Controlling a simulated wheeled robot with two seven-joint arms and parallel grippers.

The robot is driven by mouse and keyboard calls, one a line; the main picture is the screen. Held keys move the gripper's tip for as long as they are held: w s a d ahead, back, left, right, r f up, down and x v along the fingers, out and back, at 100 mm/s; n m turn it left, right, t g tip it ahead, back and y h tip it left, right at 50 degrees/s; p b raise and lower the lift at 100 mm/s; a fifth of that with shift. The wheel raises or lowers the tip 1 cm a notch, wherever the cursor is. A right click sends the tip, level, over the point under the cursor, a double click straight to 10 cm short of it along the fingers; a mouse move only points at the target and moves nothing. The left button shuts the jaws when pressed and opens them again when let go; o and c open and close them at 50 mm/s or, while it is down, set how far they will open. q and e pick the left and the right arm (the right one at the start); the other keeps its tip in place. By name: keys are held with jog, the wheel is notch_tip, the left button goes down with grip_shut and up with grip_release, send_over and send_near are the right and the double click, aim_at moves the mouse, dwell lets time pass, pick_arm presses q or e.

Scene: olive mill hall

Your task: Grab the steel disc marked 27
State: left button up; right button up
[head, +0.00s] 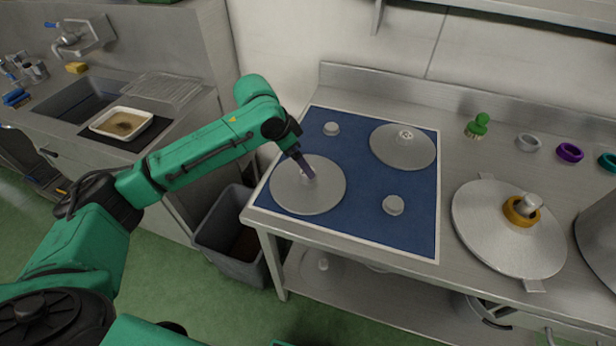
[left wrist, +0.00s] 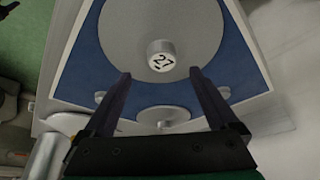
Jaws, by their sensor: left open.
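The steel disc marked 27 (head: 287,200) lies flat on the near left of the blue mat (head: 345,225). It is wide and round with a short knob in its middle. In the left wrist view the disc (left wrist: 125,30) fills the top, and its knob (left wrist: 161,56) shows 27 on its top face. My left gripper (head: 309,174) is over this disc, pointing down at the knob and partly hiding it in the head view. In the wrist view the fingers (left wrist: 160,74) are open and empty, with the knob seen between and just beyond their tips. Contact cannot be told.
A second knobbed disc (head: 390,150) lies at the mat's far right. Two small round metal pieces (head: 332,128) (head: 393,205) sit on the mat. Right of the mat are a larger plate (head: 480,235) with an orange ring, a green knobbed piece (head: 477,126) and several rings. A grey bin (head: 222,240) stands below left.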

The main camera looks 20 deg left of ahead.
pick_arm(q)
jog(key=p+x, duration=0.1)
jog(key=x, duration=0.3)
jog(key=shift+w+a+f, duration=0.1)
jog(key=shift+w+f, duration=0.05)
jog(key=shift+f, duration=0.45)
pick_arm(e)
jog(key=shift+w+a+r, duration=0.1)
jog(key=shift+w+r, duration=0.25)
jog(key=shift+w, duration=0.2)
jog(key=shift+w+a+r, duration=0.1)
jog(key=shift+w+r, duration=0.25)
jog(key=shift+w, duration=0.2)
pick_arm(q)
jog(key=shift+w, duration=0.1)
jog(key=c, duration=1.5)
grip_shut()
pick_arm(e)
jog(key=shift+s, duration=0.2)
